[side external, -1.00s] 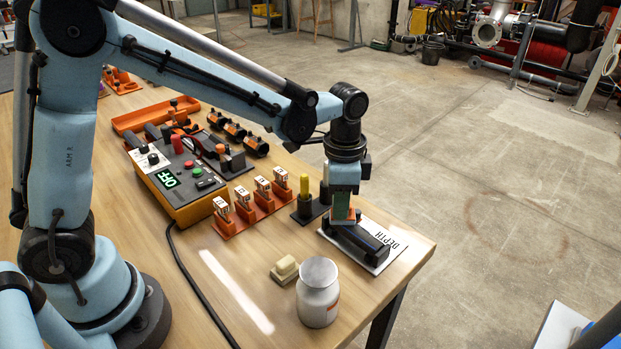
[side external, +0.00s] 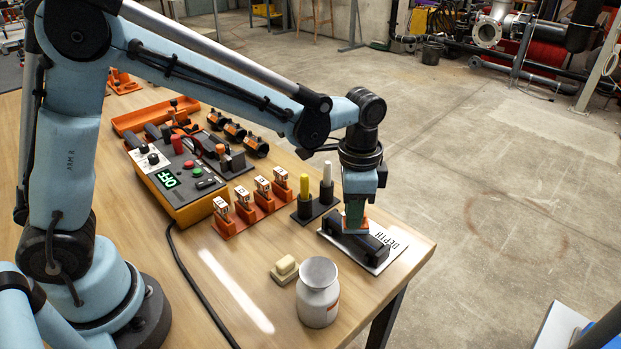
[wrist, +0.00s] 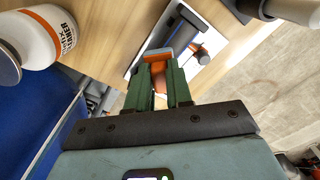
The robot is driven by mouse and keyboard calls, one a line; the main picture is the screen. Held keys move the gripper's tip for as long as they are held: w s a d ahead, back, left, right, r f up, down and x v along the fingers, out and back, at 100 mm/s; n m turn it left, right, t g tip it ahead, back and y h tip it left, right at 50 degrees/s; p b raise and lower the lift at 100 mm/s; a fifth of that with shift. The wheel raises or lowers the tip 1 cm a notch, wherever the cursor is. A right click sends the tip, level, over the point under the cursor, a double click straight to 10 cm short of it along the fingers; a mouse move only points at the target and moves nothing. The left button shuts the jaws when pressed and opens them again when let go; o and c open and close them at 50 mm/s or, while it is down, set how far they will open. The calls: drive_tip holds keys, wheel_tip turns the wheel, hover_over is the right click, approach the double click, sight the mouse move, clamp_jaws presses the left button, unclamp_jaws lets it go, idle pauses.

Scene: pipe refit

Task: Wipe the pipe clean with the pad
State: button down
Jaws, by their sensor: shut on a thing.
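My gripper (side external: 356,222) is low over the card marked DEPTH, its green fingers shut on a small pad (wrist: 158,56) with an orange body and a pale grey-blue edge. The black pipe (side external: 375,246) lies in a dark holder on the white card (side external: 396,250) near the table's right corner. The pad is at the top of the pipe, about midway along; I cannot tell if they touch. In the wrist view, the dark pipe (wrist: 186,36) shows beyond the pad, and the fingers hide part of it.
A white jar (side external: 318,300) and a cream block on a small base (side external: 285,269) stand at the front. Orange clips (side external: 262,191) and a control box (side external: 170,180) are left.

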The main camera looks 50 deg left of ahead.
drive_tip(key=shift+a+r, duration=0.1)
drive_tip(key=shift+r, duration=3.85)
drive_tip(key=shift+s, duration=0.1)
